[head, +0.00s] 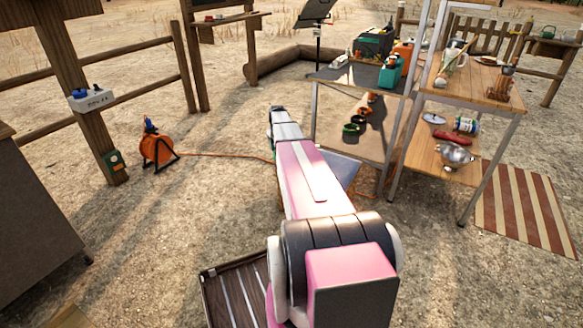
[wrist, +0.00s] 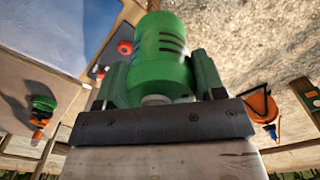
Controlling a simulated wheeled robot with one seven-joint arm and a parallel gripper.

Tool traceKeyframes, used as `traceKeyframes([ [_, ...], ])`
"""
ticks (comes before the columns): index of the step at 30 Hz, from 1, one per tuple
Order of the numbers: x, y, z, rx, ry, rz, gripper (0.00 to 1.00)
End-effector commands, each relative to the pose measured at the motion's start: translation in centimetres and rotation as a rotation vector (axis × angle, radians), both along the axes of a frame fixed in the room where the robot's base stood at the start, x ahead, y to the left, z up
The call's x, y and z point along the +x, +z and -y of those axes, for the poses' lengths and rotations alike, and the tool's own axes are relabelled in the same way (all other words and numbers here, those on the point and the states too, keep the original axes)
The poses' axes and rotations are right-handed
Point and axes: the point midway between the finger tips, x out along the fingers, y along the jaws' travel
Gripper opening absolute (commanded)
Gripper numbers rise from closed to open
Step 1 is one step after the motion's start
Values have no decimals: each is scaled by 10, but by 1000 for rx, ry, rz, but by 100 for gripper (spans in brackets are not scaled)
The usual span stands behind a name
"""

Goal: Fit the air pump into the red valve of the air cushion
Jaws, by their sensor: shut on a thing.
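A green cylindrical body with dark slots, which looks like the air pump (wrist: 160,45), sits between the fingers of my gripper (wrist: 160,82) in the wrist view. My gripper is shut on it. Beyond it, a small red round part (wrist: 125,47), perhaps the red valve, shows just left of the pump, apart from it in the picture; I cannot tell the distance. A blue-grey surface (wrist: 60,35) fills the upper left; I cannot tell whether it is the air cushion. In the head view my arm hides the gripper and pump, and part of a blue-grey flat panel (head: 342,172).
An orange cable reel (head: 157,150) stands on the ground at left, its cable running right behind my arm. A grey-topped table (head: 345,78) and wooden shelf unit (head: 480,82) stand at right.

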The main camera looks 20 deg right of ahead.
Motion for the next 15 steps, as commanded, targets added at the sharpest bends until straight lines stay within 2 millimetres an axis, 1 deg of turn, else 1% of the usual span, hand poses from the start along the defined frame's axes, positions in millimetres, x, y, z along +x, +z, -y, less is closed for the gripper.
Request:
traceKeyframes([
  [15,20,-22,21,0,1,1,30],
])
